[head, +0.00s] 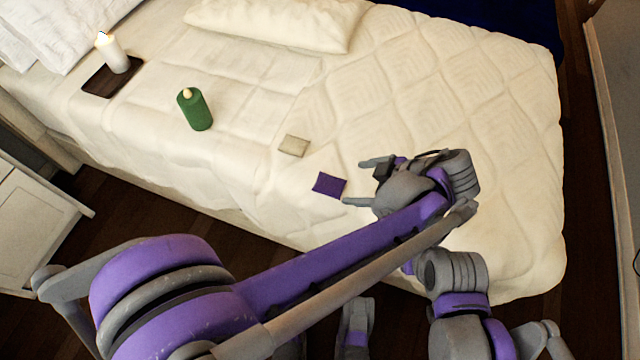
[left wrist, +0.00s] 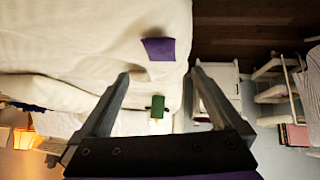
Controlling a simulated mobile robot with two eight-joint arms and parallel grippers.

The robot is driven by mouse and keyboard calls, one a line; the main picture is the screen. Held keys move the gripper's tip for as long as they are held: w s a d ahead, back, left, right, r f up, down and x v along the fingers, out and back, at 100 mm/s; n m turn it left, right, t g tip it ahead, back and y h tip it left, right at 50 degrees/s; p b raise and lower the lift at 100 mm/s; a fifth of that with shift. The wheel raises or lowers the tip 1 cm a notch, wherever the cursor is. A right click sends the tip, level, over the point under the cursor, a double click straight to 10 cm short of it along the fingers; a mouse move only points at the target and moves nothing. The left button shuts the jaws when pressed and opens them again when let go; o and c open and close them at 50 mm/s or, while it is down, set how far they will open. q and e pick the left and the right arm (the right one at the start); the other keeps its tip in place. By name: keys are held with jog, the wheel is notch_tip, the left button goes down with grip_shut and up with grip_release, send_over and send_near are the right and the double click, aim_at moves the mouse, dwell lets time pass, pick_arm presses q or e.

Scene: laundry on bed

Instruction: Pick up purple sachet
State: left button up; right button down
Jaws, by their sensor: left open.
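The purple sachet (head: 329,185) is a small flat square lying on the white bed near its front edge. In the left wrist view the sachet (left wrist: 158,49) lies just beyond the gap between my fingertips. My left gripper (head: 361,182) is open and empty, just right of the sachet in the head view, with its two fingers pointing left toward it. The left wrist view shows the two fingers (left wrist: 160,73) spread apart with nothing between them touching.
A beige sachet (head: 293,145) lies behind the purple one on the bed (head: 480,90). A pillow (head: 275,22) lies at the back. A white cabinet (head: 35,225) stands at left.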

aim_at(332, 185)
pick_arm(q)
jog(key=b+x, duration=0.1)
jog(key=x, duration=0.3)
jog(key=shift+w+a+f, duration=0.1)
jog(key=shift+a+f, duration=0.05)
jog(key=shift+f, duration=0.2)
jog(key=b+x, duration=0.2)
jog(key=x, duration=0.3)
jog(key=c, duration=1.3)
